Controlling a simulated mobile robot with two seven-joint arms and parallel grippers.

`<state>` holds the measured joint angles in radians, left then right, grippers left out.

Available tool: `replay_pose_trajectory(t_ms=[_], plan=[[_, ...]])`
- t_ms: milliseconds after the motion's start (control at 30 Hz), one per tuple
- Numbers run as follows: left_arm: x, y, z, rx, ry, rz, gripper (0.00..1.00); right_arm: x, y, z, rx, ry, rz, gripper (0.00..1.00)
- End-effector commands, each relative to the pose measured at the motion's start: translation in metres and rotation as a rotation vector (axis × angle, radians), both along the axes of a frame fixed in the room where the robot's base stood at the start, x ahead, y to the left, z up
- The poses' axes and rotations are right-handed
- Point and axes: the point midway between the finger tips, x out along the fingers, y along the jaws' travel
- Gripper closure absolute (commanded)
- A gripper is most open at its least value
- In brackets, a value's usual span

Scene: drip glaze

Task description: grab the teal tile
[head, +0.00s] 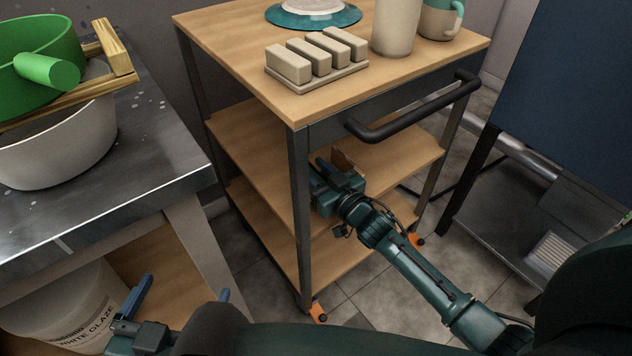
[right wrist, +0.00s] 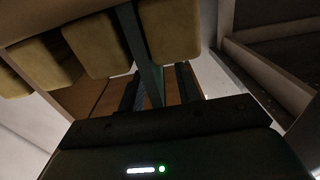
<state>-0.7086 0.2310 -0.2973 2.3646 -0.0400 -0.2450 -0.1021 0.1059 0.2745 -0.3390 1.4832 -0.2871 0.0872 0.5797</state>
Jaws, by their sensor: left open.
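A rack (head: 318,80) with several beige, block-like tiles stands on the top of the wooden cart (head: 232,48). My left gripper (head: 183,296) is open and empty at the lower left, beside the metal bench and well away from the cart. My right gripper (head: 325,174) reaches in between the cart's shelves, behind its front post. A small brown piece (head: 343,161) shows beside this gripper.
A teal-rimmed plate (head: 313,15), a beige cup (head: 394,28) and a teal-and-beige mug (head: 440,20) stand on the cart. A black handle (head: 415,112) juts from its side. A green pot (head: 38,62) and white bowl (head: 55,150) fill the bench's left. Floor right of the cart is partly clear.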

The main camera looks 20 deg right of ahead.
Motion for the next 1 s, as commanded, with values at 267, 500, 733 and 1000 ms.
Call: replay_pose_trajectory(t_ms=[267, 500, 733, 1000], plan=[[-0.0001, -0.0001, -0.0002, 0.000, 0.001, 0.000, 0.00, -0.0003, -0.0002, 0.0002, 0.000, -0.001, 0.000, 0.88], [-0.0001, 0.0000, -0.0004, 0.001, 0.002, -0.001, 0.00, -0.0004, -0.0004, 0.0002, 0.000, -0.001, 0.000, 1.00], [-0.0001, 0.0001, -0.0004, 0.001, 0.002, 0.000, 0.00, -0.0003, -0.0003, 0.0007, 0.001, -0.002, 0.000, 1.00], [-0.0005, 0.0002, 0.0019, 0.003, 0.016, -0.001, 0.00, -0.0002, -0.0004, 0.0094, 0.000, -0.004, 0.001, 1.00]])
